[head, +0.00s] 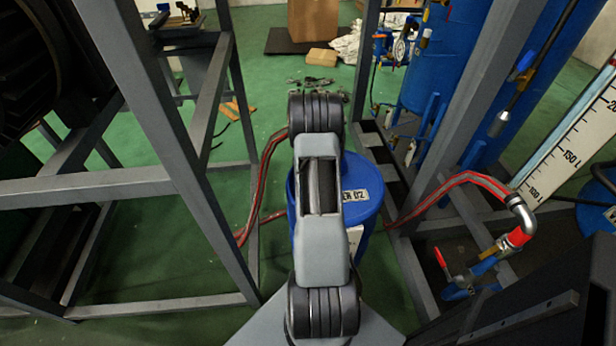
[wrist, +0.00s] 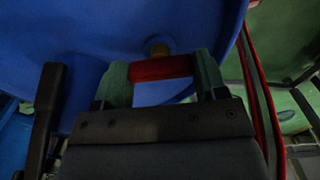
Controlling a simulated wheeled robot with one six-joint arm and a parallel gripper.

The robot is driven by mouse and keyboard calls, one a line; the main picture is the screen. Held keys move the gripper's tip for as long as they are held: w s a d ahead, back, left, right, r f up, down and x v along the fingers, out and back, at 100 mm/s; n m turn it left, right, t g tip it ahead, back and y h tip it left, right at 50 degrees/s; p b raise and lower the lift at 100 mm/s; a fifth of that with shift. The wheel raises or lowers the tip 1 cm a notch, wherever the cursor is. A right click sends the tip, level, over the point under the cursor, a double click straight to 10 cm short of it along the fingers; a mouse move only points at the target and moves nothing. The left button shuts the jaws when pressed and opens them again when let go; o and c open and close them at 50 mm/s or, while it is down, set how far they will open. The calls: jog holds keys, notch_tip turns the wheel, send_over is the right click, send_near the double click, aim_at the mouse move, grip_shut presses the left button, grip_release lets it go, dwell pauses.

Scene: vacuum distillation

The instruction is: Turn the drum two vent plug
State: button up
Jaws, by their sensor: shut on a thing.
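A blue drum (head: 366,190) with a white label ending in "02" stands behind my arm in the head view. Its blue surface (wrist: 95,30) fills much of the wrist view. A red bar-shaped handle (wrist: 150,69) lies crosswise in front of a small brass fitting (wrist: 159,48) on the drum; it looks like the vent plug. My gripper (wrist: 163,74) has its two green fingers at either end of the red handle and is shut on it. In the head view, my arm hides the gripper, the plug and the middle of the drum.
Grey frame posts (head: 170,130) stand left and right of the drum. Red hoses (head: 262,190) run close beside it. A valve with red handles (head: 518,236) and a level scale (head: 570,140) are at right.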

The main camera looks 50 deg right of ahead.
jog(key=shift+n, duration=1.5)
jog(key=o, duration=0.9)
jog(key=shift+o, duration=0.2)
notch_tip(320, 180, up, 14)
jog(key=p, duration=0.1)
jog(key=shift+f, duration=0.1)
